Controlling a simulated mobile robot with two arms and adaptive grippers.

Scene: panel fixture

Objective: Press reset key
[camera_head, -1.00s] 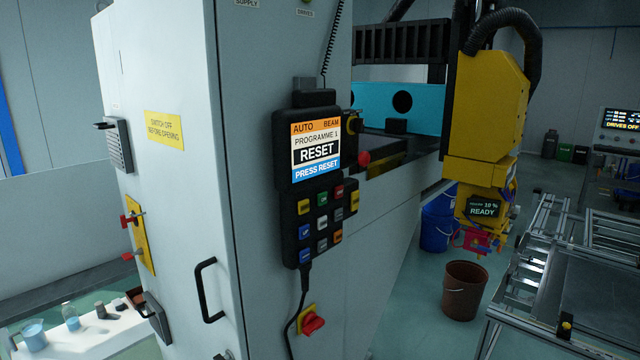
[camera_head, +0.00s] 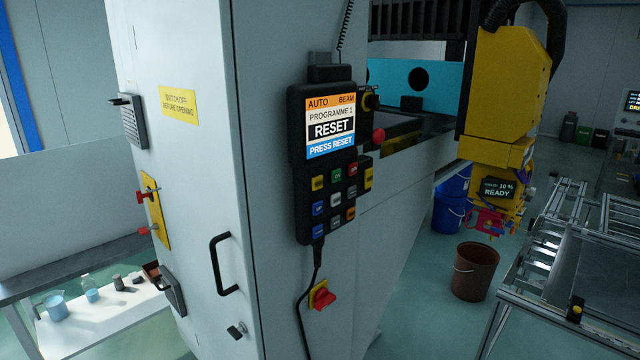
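A black hand-held control pendant (camera_head: 327,165) hangs on the side of a grey cabinet. Its lit screen (camera_head: 330,126) reads "AUTO BEAM", "PROGRAMME 1", "RESET" and "PRESS RESET". Below the screen is a keypad (camera_head: 335,194) with several small coloured keys: yellow, green, red, blue, grey and orange. The key labels are too small to read surely, so I cannot tell which one is reset. Neither of my grippers is in view.
The grey cabinet (camera_head: 185,60) has a black door handle (camera_head: 222,264) and a red rotary switch (camera_head: 322,297) below the pendant. A yellow machine head (camera_head: 505,90) stands at right, with a brown bucket (camera_head: 474,272) on the floor. A metal frame table (camera_head: 590,270) is at far right.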

